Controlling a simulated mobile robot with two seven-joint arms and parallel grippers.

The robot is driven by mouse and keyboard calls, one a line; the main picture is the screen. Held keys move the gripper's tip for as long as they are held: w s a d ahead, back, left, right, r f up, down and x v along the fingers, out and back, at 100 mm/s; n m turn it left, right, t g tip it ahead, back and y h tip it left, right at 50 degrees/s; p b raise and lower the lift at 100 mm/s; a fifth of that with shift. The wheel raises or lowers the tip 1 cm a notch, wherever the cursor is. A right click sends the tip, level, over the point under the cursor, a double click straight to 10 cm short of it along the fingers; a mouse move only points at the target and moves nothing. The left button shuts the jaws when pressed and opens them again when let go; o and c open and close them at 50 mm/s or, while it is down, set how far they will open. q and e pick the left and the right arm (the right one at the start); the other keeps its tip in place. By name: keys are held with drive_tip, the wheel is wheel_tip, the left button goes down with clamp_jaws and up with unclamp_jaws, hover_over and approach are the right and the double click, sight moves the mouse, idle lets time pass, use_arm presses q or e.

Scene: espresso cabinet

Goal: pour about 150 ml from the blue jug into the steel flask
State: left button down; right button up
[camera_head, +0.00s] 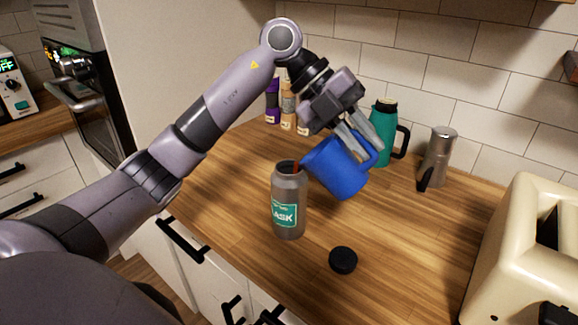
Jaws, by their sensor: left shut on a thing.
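The blue jug (336,168) is held tilted to the left above the counter, its lip over the open mouth of the steel flask. My left gripper (366,140) is shut on the jug at its handle side. A reddish-brown streak shows at the jug's lip, over the flask mouth. The steel flask (288,217) is grey with a green label and stands upright and uncapped. The levels inside the jug and flask are hidden. A black cap (343,260) lies on the counter in front of the flask. My right gripper is not in view.
A green jug (383,121) with a dark handle and a moka pot (437,157) stand behind the blue jug. Several bottles (287,106) stand at the back left. A cream toaster (520,245) is at the right.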

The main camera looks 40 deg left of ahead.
use_arm(q)
drive_tip(key=shift+s+a+r+t+h, duration=0.15)
drive_tip(key=shift+a+r+h, duration=0.25)
drive_tip(key=shift+r+h, duration=0.2)
drive_tip(key=shift+s+a+r+t+h, duration=0.1)
drive_tip(key=shift+a+r+t+h, duration=0.05)
drive_tip(key=shift+a+r+h, duration=0.4)
idle(0.7)
drive_tip(key=shift+w+d+f, duration=0.1)
drive_tip(key=shift+d, duration=0.05)
drive_tip(key=d+f+y, duration=0.2)
drive_tip(key=y, duration=0.1)
drive_tip(key=shift+w+d+f, duration=0.15)
drive_tip(key=shift+w+f, duration=0.05)
drive_tip(key=shift+f, duration=0.2)
drive_tip(key=shift+f, duration=0.1)
drive_tip(key=w+d+f+g+y, duration=0.1)
drive_tip(key=d+f+g+y, duration=0.1)
drive_tip(key=d+f+y, duration=0.6)
drive_tip(key=shift+w+f, duration=0.25)
drive_tip(key=shift+f, duration=0.35)
drive_tip(key=shift+s+y, duration=0.1)
drive_tip(key=shift+y, duration=0.15)
